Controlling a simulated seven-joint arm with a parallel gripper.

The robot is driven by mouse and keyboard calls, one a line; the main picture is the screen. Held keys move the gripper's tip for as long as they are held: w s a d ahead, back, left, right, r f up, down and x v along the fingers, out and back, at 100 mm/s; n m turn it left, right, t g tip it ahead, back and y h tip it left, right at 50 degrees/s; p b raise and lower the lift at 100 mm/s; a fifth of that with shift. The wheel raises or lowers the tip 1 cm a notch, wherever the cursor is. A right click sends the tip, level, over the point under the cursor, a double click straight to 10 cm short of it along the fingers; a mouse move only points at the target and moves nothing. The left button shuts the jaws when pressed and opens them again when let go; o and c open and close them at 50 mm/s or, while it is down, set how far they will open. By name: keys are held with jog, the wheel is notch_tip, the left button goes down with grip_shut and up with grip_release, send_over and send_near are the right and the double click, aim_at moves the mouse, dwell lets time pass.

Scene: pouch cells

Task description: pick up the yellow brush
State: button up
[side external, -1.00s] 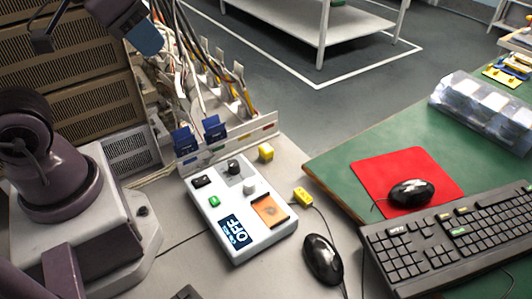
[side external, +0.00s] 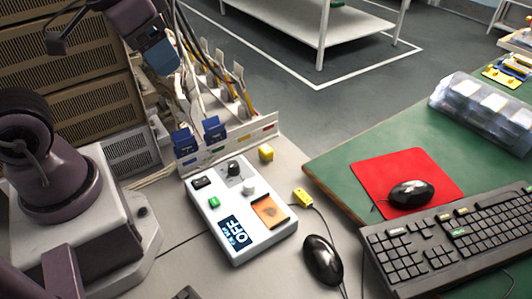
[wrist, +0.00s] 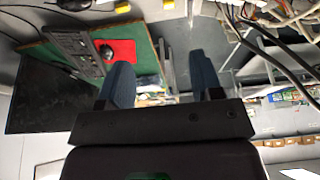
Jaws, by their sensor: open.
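I cannot pick out a clear yellow brush. Small yellow things in the side view are a yellow block (side external: 265,153) behind the white device, a yellow cable plug (side external: 303,197) to its right, and a yellow item (side external: 502,77) at the far right. Two yellow pieces show at the top of the wrist view, one left (wrist: 122,7) and one right (wrist: 168,4); I cannot tell which they are. My gripper (wrist: 162,82) has its two blue fingers spread with nothing between them. In the side view my gripper (side external: 163,62) hangs at the upper left, before the cables.
A keyboard (side external: 450,238) and red mat (side external: 370,172) lie on the green table.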

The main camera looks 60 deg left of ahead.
jog(key=w+a+f+m+g, duration=0.1)
jog(key=w+f+m+g, duration=0.2)
jog(key=w+f, duration=0.45)
jog(key=m+g, duration=0.1)
jog(key=m, duration=1.4)
send_over(266, 148)
notch_tip(266, 148, down, 12)
notch_tip(266, 148, down, 13)
jog(key=shift+d+r, duration=0.1)
jog(key=shift+r, duration=0.1)
jog(key=c, duration=1)
jog(key=shift+r, duration=0.1)
